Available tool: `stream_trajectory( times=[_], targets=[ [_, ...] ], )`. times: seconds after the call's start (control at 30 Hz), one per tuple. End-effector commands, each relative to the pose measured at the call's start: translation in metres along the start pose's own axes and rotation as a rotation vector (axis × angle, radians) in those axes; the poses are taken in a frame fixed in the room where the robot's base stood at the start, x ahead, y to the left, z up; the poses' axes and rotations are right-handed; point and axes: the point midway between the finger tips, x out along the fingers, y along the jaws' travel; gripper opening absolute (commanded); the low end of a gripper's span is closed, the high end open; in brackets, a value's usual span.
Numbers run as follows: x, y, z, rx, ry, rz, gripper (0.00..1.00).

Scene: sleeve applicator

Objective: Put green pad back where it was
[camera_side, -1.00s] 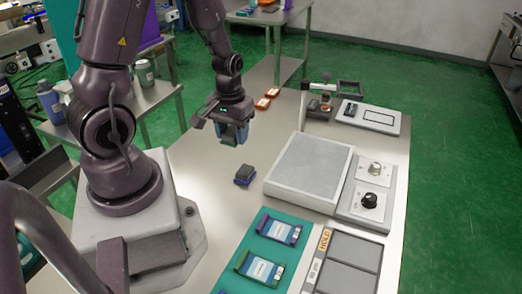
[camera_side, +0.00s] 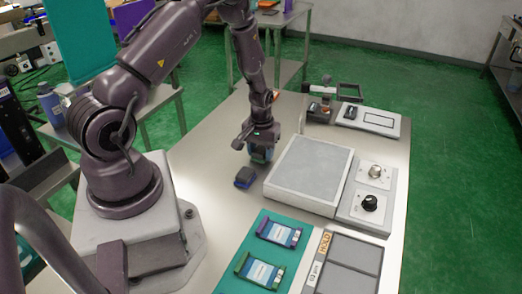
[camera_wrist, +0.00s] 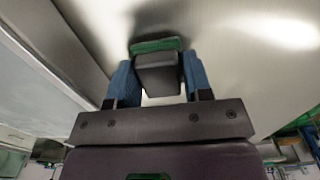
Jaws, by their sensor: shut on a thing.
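My gripper (camera_side: 261,158) is low over the metal table, just left of the pale grey flat plate. In the wrist view its two blue fingers (camera_wrist: 157,84) are shut on the green pad (camera_wrist: 156,45), a dark grey block with a green underside. In the side view the green pad is mostly hidden by the fingers. I cannot tell whether it touches the table.
The raised grey plate (camera_side: 310,172) stands close right of my gripper, with a knob panel (camera_side: 370,190) beyond it. A teal mat (camera_side: 250,235) with two labelled pouches lies in front. A HOLD tray (camera_side: 345,262) is beside it. Bare table lies left of the pads.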

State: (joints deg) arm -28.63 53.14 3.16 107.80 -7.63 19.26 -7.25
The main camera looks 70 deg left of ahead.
Motion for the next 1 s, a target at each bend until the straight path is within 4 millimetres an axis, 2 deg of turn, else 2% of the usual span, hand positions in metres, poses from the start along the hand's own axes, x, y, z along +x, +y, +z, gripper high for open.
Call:
stream_trajectory(
  times=[0.33,0.37,0.47,0.77,0.87,1.0],
  targets=[
    [0.003,0.0,0.0,0.0,-0.001,0.0,0.24],
    [0.004,0.0,0.0,0.0,-0.001,0.0,0.48],
    [0.003,0.0,0.0,0.0,0.0,0.0,0.71],
    [0.002,0.0,0.0,0.0,0.001,0.001,0.71],
    [-0.007,0.0,-0.001,0.0,0.004,0.001,0.71],
    [-0.031,0.001,-0.001,0.0,0.005,0.002,0.71]
  ],
)
